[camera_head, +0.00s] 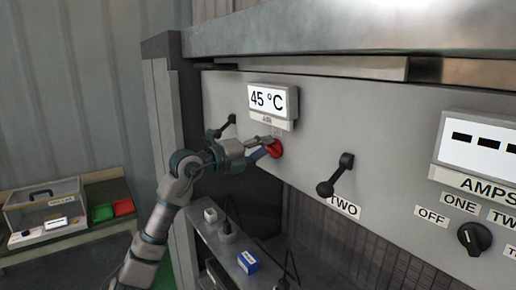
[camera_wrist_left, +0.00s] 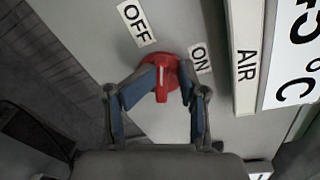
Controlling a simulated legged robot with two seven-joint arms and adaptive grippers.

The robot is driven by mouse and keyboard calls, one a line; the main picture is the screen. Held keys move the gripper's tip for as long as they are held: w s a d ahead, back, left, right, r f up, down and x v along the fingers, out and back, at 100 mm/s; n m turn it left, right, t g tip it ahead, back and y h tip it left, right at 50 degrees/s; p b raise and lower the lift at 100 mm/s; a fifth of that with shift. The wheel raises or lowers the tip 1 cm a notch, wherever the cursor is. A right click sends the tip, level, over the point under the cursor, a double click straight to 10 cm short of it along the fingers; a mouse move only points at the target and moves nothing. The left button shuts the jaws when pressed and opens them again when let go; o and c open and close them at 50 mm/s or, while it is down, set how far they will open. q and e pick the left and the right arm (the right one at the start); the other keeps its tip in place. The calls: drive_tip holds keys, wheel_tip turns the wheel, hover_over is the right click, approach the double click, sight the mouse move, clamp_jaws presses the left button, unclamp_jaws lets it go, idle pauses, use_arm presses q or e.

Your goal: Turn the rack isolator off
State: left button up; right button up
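The red rotary knob (camera_head: 276,149) is on the grey panel below the temperature display. In the left wrist view the knob (camera_wrist_left: 162,82) has an OFF label (camera_wrist_left: 136,23) at its upper left and an ON label (camera_wrist_left: 200,58) at its right. Its raised ridge runs roughly up and down in that picture. My left gripper (camera_head: 269,146) is at the knob. The fingers hide part of the knob. My right gripper is not in view.
A display reading 45 °C (camera_head: 268,100) sits just above the knob. Black levers flank it, one at left (camera_head: 222,127) and one at right (camera_head: 337,176). A black selector (camera_head: 474,238) is at far right. A shelf with a blue box (camera_head: 248,262) lies below.

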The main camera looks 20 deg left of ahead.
use_arm(q)
drive_tip(key=shift+s+a, duration=0.1)
drive_tip(key=shift+a, duration=0.1)
idle(0.3)
drive_tip(key=shift+s+a, duration=0.15)
drive_tip(key=v, duration=1.1)
drive_tip(key=shift+s+a, duration=0.15)
drive_tip(key=shift+a, duration=0.1)
drive_tip(key=shift+d+f, duration=0.1)
